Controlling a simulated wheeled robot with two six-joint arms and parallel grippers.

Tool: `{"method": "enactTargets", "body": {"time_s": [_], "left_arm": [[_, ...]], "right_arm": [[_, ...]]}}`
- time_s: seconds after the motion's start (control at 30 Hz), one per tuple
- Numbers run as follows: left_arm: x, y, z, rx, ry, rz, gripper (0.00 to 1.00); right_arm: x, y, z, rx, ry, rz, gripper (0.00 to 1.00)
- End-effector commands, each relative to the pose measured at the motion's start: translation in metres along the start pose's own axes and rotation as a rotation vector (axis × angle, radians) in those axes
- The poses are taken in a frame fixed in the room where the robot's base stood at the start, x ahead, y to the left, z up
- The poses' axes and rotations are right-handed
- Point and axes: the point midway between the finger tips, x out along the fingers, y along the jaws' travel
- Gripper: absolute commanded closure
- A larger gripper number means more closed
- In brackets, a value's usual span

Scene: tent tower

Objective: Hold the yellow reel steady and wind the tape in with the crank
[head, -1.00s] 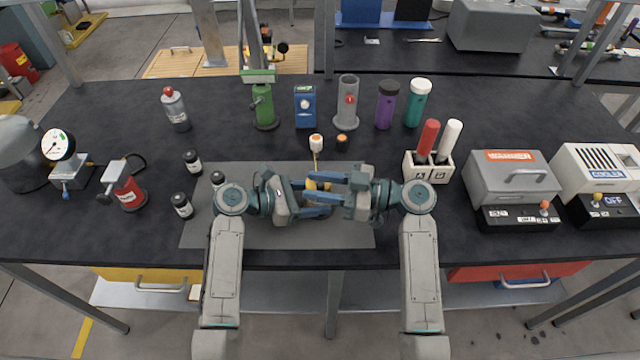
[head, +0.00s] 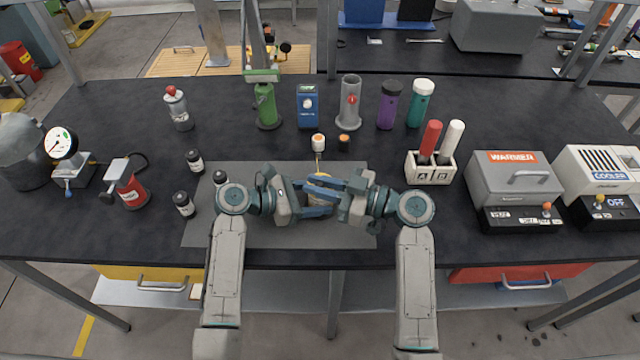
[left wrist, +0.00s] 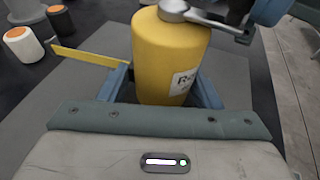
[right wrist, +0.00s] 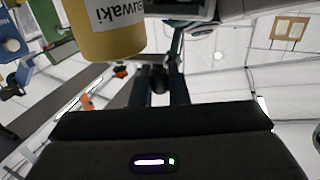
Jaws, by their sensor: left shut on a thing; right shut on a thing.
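The yellow reel (left wrist: 168,55) stands between the blue fingers of my left gripper (left wrist: 163,88), which is shut on its body. A yellow tape (left wrist: 88,56) sticks out from the reel's side toward the left in the left wrist view. The grey crank (left wrist: 190,13) lies across the reel's top. In the head view the reel (head: 320,181) is mostly hidden by the fingers. My right gripper (head: 335,184) is above it, shut on the crank's dark knob (right wrist: 158,80).
A grey mat (head: 215,228) lies under the work. Small black bottles (head: 184,204) stand left. A white holder (head: 430,170) and the warmer (head: 510,180) stand right.

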Motion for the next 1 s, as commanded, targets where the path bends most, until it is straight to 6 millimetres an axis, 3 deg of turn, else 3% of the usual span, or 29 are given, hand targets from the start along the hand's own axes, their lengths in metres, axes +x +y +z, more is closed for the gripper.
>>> {"method": "enactTargets", "body": {"time_s": [0.03,0.07,0.13,0.17,0.57,1.0], "left_arm": [[0.0,0.0,0.0,0.0,0.0,0.0,0.8],[0.0,0.0,0.0,0.0,0.0,0.0,0.8],[0.0,0.0,0.0,0.0,0.0,0.001,0.8],[0.0,0.0,0.0,0.0,0.0,0.001,0.8],[0.0,0.0,0.0,0.0,0.0,0.001,0.8],[0.0,0.0,0.0,0.0,0.0,0.001,0.8]], "right_arm": [[0.0,0.0,0.0,0.0,0.0,0.0,1.0],[0.0,0.0,0.0,0.0,0.0,0.0,0.82],[0.0,0.0,0.0,0.0,0.0,0.0,0.68],[0.0,0.0,0.0,0.0,0.0,0.0,0.66],[-0.008,0.0,0.001,-0.002,-0.002,0.001,0.66],[-0.084,0.0,0.001,-0.002,-0.005,0.0,0.66]]}}
